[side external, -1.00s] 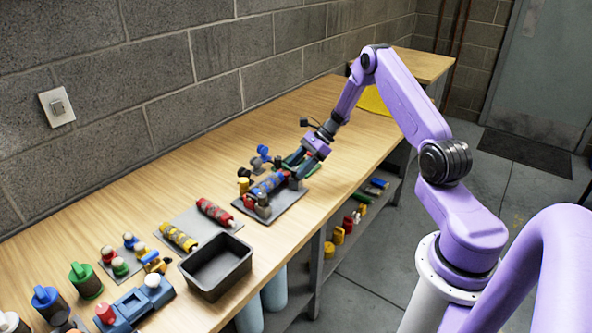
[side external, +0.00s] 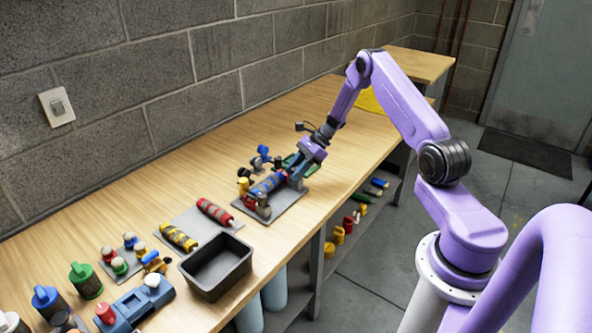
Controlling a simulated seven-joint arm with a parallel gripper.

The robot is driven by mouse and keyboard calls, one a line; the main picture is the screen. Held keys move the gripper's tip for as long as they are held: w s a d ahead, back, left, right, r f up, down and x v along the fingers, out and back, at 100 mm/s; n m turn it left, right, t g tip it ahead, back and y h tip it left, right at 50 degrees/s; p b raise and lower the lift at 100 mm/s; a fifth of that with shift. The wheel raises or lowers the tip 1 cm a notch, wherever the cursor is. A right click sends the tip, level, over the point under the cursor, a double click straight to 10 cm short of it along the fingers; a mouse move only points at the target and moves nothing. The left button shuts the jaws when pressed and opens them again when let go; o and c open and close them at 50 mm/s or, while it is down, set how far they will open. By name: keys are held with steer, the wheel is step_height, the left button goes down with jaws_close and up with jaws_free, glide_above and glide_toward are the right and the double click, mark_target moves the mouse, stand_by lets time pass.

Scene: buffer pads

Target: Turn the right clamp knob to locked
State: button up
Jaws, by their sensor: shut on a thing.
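A blue cylinder with a red end (side external: 265,188) lies in a clamp fixture on a grey plate (side external: 284,208). A dark clamp post (side external: 262,208) stands at its near left end. My gripper (side external: 296,180) is at the right end of the fixture, pointing down and to the left. Its jaws are shut on the right clamp knob, which is mostly hidden by the fingers. The knob's angle cannot be read at this size.
Small blue and yellow parts (side external: 244,186) stand behind the fixture. A grey mat (side external: 202,222) with yellow and red cylinders and a black open bin (side external: 216,266) are to the left. A green item (side external: 293,160) lies behind my gripper.

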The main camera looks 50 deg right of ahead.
steer(key=shift+n, duration=0.3)
steer(key=n+g, duration=0.5)
steer(key=n, duration=0.1)
steer(key=shift+w+y, duration=0.1)
steer(key=shift+y, duration=0.3)
steer(key=n+g+h, duration=0.1)
steer(key=n+g, duration=0.3)
steer(key=n, duration=0.1)
steer(key=shift+a+n+g+h, duration=0.1)
steer(key=shift+n+g+h, duration=0.35)
steer(key=shift+n, duration=0.45)
steer(key=o, duration=1)
steer(key=shift+o, duration=0.2)
steer(key=shift+r, duration=0.1)
